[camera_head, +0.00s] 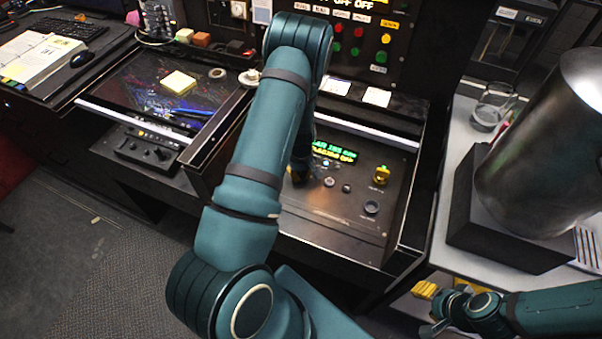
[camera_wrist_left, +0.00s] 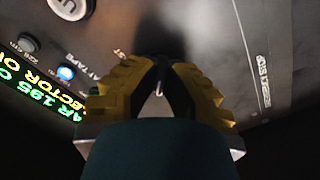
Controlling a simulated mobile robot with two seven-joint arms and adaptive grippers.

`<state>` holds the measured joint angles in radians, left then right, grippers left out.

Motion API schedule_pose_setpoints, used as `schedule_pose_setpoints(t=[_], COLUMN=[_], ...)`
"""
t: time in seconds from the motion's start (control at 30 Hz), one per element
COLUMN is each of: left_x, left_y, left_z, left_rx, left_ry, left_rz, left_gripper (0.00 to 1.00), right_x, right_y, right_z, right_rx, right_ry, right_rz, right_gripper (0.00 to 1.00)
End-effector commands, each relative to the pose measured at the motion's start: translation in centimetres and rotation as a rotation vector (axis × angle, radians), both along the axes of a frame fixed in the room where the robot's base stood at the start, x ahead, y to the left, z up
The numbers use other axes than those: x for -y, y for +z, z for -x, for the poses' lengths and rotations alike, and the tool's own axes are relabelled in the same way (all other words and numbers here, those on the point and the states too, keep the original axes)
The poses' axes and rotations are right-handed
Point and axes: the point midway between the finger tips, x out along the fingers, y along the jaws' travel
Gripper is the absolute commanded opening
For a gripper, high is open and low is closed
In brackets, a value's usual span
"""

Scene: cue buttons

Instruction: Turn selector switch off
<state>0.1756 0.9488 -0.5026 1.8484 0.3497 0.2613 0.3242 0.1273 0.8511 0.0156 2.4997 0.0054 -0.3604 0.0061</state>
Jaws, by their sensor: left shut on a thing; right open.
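My left gripper (camera_head: 298,176) is down at the left part of the sloping console panel (camera_head: 345,215), mostly hidden behind its own arm in the head view. In the left wrist view its yellow fingers (camera_wrist_left: 160,72) are closed together against the panel, with a small pale tip (camera_wrist_left: 158,89) between them. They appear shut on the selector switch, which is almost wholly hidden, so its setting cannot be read. A lit display (camera_head: 335,151) shows green and yellow text, partly cut off. My right gripper (camera_head: 440,308) is open at the lower right, away from the panel.
A blue-lit button (camera_wrist_left: 66,73) shows in the left wrist view. A large metal cylinder (camera_head: 545,150) on a black base stands on the right-hand table.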

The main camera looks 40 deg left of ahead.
Motion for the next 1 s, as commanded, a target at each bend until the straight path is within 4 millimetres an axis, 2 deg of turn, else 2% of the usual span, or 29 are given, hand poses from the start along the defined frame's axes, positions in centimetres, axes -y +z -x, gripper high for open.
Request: schedule_pose_setpoints(t=[0.03,0.1,0.4,0.5,0.67,1.0], left_x=[0.2,0.1,0.1,0.0,0.1,0.1], left_y=[-0.1,-0.1,0.0,0.6,3.0,9.6], left_z=[0.2,0.2,0.0,0.0,-0.1,0.0], left_rx=[-0.005,-0.005,-0.002,0.0,0.003,0.0], left_ry=[0.0,0.0,-0.001,-0.001,-0.002,-0.002], left_rz=[0.003,0.003,0.001,0.0,0.0,0.001], left_gripper=[0.16,0.38,0.38,0.38,0.38,0.38], right_x=[0.0,0.0,0.0,0.0,0.0,0.0], right_y=[0.0,0.0,0.0,0.0,0.0,0.0], right_z=[0.0,0.0,0.0,0.0,0.0,0.0], right_rx=[0.0,0.0,0.0,0.0,0.0,0.0], right_ry=[0.0,0.0,0.0,0.0,0.0,0.0], right_rz=[0.0,0.0,0.0,0.0,0.0,0.0], right_gripper=[0.47,0.47,0.47,0.47,0.47,0.47])
